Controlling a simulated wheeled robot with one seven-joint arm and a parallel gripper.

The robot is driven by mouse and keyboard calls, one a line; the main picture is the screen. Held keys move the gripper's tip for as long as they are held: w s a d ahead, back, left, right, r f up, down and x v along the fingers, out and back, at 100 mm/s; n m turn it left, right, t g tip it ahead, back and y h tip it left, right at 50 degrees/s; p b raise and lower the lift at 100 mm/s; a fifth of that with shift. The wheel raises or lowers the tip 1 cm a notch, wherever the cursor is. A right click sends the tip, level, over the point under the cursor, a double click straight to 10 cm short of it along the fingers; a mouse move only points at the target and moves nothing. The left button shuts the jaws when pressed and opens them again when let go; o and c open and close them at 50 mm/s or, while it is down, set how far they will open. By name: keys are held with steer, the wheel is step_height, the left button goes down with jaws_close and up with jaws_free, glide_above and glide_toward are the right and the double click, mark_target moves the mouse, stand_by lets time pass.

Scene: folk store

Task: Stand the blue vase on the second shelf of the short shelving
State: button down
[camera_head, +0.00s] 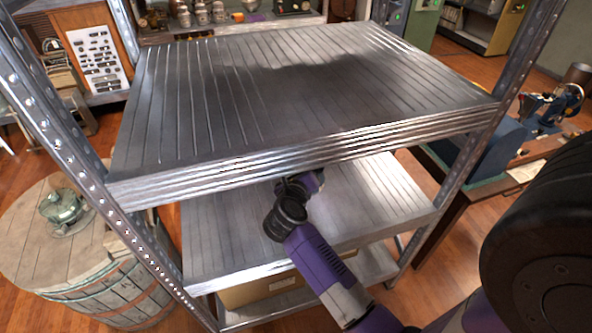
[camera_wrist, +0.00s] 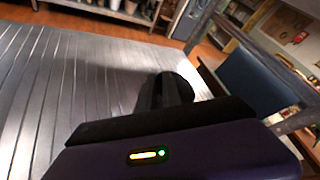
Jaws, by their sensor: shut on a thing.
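The metal shelving has a bare ribbed top board (camera_head: 290,90) and a lower ribbed board (camera_head: 370,200) beneath it, where my arm reaches in. The edge of the top board hides my fingers and what they hold in the head view. In the wrist view my gripper (camera_wrist: 165,92) is shut on a dark rounded thing (camera_wrist: 180,86), taken as the blue vase; it looks almost black in shadow. It is over the ribbed board (camera_wrist: 60,85), towards its right side. I cannot tell whether its base touches the board.
A cardboard box (camera_head: 285,288) lies on the board below. Metal posts (camera_head: 75,150) stand at the corners. A barrel table (camera_head: 35,240) with a glass dish (camera_head: 66,210) is at left, and a workbench (camera_head: 500,175) at right. The visible lower board around my arm is clear.

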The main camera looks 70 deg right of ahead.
steer(key=b, duration=0.3)
steer(key=shift+a+f, duration=0.1)
steer(key=shift+a, duration=0.05)
steer(key=shift+f+n, duration=0.15)
steer(key=shift+n, duration=0.15)
step_height(320, 180, down, 9)
steer(key=shift+a+f+b, duration=0.1)
steer(key=shift+f+b, duration=0.05)
steer(key=shift+b, duration=0.45)
steer(key=c, duration=1.5)
jaws_free()
steer(key=shift+f+y, duration=0.15)
steer(key=shift+y, duration=0.15)
